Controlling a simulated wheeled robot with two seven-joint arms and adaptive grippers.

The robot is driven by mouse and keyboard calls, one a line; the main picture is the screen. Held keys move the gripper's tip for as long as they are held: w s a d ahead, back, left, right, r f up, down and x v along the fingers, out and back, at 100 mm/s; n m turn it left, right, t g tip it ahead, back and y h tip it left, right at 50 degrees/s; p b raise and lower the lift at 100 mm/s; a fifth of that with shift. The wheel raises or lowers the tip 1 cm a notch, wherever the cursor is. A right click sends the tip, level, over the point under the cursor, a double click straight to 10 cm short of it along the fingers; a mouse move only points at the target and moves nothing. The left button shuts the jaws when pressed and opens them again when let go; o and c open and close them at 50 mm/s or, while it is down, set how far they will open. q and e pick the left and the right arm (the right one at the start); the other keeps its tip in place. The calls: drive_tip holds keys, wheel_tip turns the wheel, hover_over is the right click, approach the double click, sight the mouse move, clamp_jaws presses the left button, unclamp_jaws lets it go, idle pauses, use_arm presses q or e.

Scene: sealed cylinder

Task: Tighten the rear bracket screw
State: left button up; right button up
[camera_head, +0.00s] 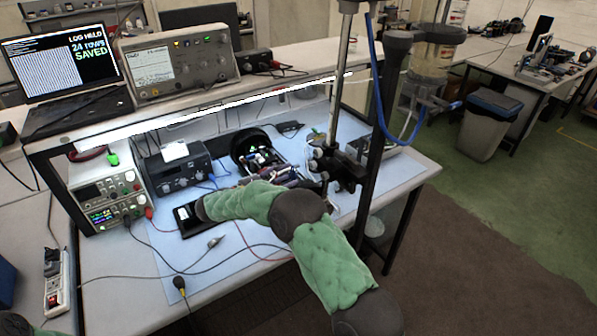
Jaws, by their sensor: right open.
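A metal rod (342,75) stands upright at the bench's right side, with a dark clamp bracket (345,172) and round knobs low on it. I cannot tell which part is the rear bracket screw. A clear cylinder (432,58) with a dark cap is held at the upper right, with a blue tube below it. My right arm, in a green padded sleeve, reaches in from the lower right across the bench. My right gripper (188,216) is open, low over the blue mat and left of the bracket; its fingertips are hard to make out. My left gripper is out of view.
Power supplies (106,192) stand at the left. A shelf above holds a laptop (62,65) and an instrument (178,62). The mat's front is mostly free apart from cables.

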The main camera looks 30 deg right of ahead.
drive_tip(key=shift+s+a, duration=0.2)
drive_tip(key=shift+a, duration=1.75)
